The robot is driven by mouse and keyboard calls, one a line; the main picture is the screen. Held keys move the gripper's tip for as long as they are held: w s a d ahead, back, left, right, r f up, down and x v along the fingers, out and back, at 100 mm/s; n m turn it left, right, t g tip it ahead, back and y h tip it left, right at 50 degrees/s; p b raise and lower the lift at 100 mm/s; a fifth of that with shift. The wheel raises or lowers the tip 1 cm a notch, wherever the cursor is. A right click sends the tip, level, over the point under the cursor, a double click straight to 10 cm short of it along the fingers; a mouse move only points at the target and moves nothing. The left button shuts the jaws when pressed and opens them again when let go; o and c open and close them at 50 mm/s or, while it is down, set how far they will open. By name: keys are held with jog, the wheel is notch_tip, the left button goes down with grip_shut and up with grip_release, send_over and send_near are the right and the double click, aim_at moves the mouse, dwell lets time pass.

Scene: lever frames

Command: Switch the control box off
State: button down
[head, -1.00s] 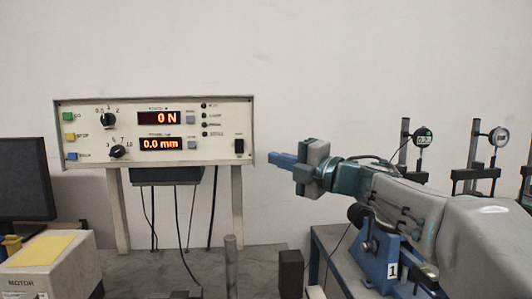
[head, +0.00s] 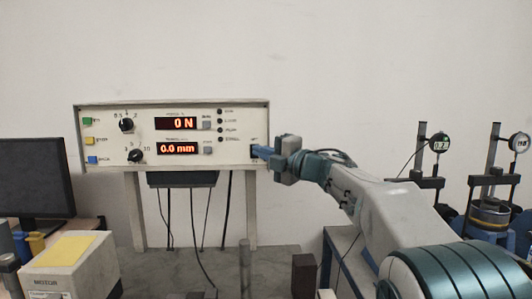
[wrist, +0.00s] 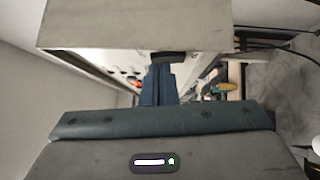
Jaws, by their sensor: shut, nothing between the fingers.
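The control box (head: 225,157) stands on legs against the wall, a cream panel with two lit red displays reading 0 N (head: 176,123) and 0.0 mm (head: 178,149). Its black rocker switch (wrist: 170,57) is at the panel's right end, and in the head view the fingers mostly cover it. My gripper (head: 257,151) is shut and empty, with its blue fingers pointing at the switch. In the wrist view the fingertips (wrist: 160,68) are right at the switch's edge; whether they touch or press it I cannot tell.
Two dark knobs (head: 126,125) and several coloured buttons are on the panel's left part. A monitor (head: 34,178) and a motor box (head: 75,270) stand at left. Dial gauge stands (head: 439,145) are at right. Cables hang below the box.

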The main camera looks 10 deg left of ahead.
jog(key=shift+r+p, duration=0.15)
jog(key=shift+p, duration=0.25)
dwell(0.3)
jog(key=shift+d, duration=0.1)
jog(key=s+d+r+b, duration=0.1)
jog(key=s+d+b, duration=0.1)
jog(key=s+d, duration=0.6)
jog(key=shift+v, duration=0.85)
